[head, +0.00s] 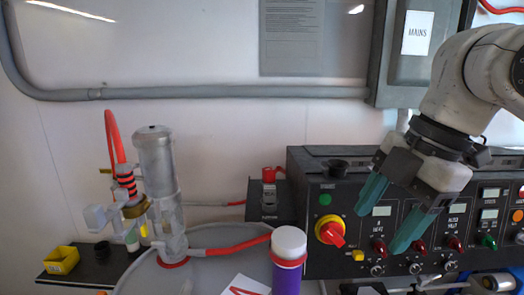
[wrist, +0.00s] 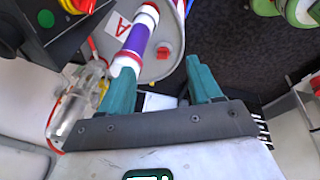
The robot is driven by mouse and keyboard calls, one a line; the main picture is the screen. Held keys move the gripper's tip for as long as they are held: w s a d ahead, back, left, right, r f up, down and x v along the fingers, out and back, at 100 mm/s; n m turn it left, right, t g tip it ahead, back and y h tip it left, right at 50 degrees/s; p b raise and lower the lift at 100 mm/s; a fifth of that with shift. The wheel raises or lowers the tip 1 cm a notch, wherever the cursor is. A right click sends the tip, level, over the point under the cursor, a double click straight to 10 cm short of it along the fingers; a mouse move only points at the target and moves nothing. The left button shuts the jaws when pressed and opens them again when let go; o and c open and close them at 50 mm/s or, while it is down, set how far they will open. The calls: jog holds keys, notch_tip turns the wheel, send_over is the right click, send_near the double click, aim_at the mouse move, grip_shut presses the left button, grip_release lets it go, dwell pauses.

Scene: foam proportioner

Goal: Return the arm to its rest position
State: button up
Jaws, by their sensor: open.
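My gripper (head: 388,212) hangs at the right of the head view, in front of the black control panel (head: 345,205). Its two teal fingers are spread apart with nothing between them. In the wrist view my gripper (wrist: 163,85) also shows open and empty, its fingers pointing toward a drum lid (wrist: 160,62) and the dark floor. My arm comes in from the upper right of the head view. The finger tips overlap the panel face in the picture; I cannot tell how far in front of it they are.
A purple and white cylinder (head: 287,262) stands on the drum, left of my gripper. A clear pump cylinder (head: 157,170) with red hoses is at the left. The panel carries a red and yellow knob (head: 330,231). A grey mains box (head: 412,45) hangs behind my arm.

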jog(key=w+a+f+m+t+y, duration=0.4)
jog(key=w+a+f+m+y, duration=0.15)
jog(key=f, duration=0.25)
jog(key=s+d+f+m+t+h, duration=0.1)
jog(key=s+f+m, duration=0.1)
jog(key=f+m, duration=0.5)
jog(key=s+d+f+m+h, duration=0.1)
jog(key=s+d+f+m, duration=0.15)
jog(key=f, duration=0.85)
jog(key=s+d+f+m+g+h, duration=0.1)
jog(key=s+d+f+m+h, duration=0.1)
jog(key=s+f, duration=0.7)
jog(key=s+d+f+m+g+h, duration=0.2)
jog(key=s+d+f, duration=0.4)
jog(key=s+f, duration=0.4)
jog(key=s+m+h+b, duration=0.1)
jog(key=m, duration=0.1)
jog(key=shift+s+d+m+g, duration=0.25)
jog(key=shift+s+m+g, duration=0.05)
jog(key=shift+s+m, duration=0.1)
jog(key=shift+m+g+h, duration=0.6)
jog(key=shift+g+h, duration=0.1)
jog(key=shift+h, duration=0.25)
jog(key=s+d, duration=0.1)
jog(key=s, duration=0.1)
jog(key=s+d+f, duration=0.1)
jog(key=s, duration=0.1)
jog(key=s+d, duration=0.2)
jog(key=s, duration=0.1)
jog(key=shift+f, duration=0.4)
